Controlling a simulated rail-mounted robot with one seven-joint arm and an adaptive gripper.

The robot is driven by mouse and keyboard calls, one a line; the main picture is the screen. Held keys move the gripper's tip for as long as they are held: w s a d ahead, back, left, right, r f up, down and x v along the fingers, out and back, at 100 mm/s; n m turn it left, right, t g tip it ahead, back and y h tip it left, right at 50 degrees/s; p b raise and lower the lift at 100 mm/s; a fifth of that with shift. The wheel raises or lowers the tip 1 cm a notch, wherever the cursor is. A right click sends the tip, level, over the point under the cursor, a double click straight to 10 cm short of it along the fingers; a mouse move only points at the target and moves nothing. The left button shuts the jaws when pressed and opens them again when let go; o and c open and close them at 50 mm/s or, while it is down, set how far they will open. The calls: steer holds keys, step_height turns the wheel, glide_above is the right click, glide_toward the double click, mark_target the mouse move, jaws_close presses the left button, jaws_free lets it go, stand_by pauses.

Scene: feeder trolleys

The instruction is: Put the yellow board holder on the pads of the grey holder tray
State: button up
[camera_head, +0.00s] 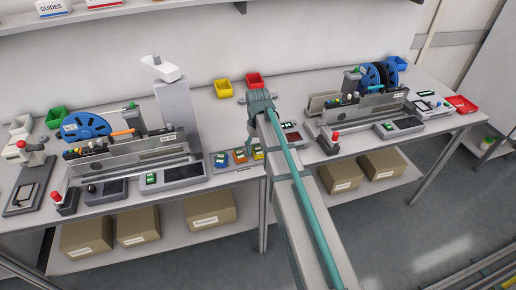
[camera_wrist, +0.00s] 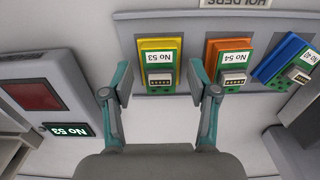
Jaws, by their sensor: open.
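The yellow board holder (camera_wrist: 158,44) carries a green board labelled No 53. In the wrist view it lies over the grey holder tray (camera_wrist: 195,75), between and just beyond my gripper's fingertips; I cannot tell how it sits on the pads. My gripper (camera_wrist: 158,84) is open and empty, its fingers either side of the holder's near end, not visibly touching it. The orange holder (camera_wrist: 233,48), labelled No 54, and the tilted blue holder (camera_wrist: 284,54) are to the right on the tray. In the head view the yellow holder (camera_head: 257,152) shows beside my arm; the fingertips are hidden.
A grey box (camera_wrist: 45,95) with a dark red screen and a display reading No 53 stands left of the tray in the wrist view. Feeder trolleys (camera_head: 135,158) with reels flank the tray on the bench (camera_head: 205,105). Yellow (camera_head: 223,88) and red (camera_head: 254,79) bins stand behind.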

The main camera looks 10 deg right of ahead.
step_height(320, 180, up, 12)
steer(key=b, duration=0.2)
steer(key=shift+f, duration=0.1)
stand_by(0.5)
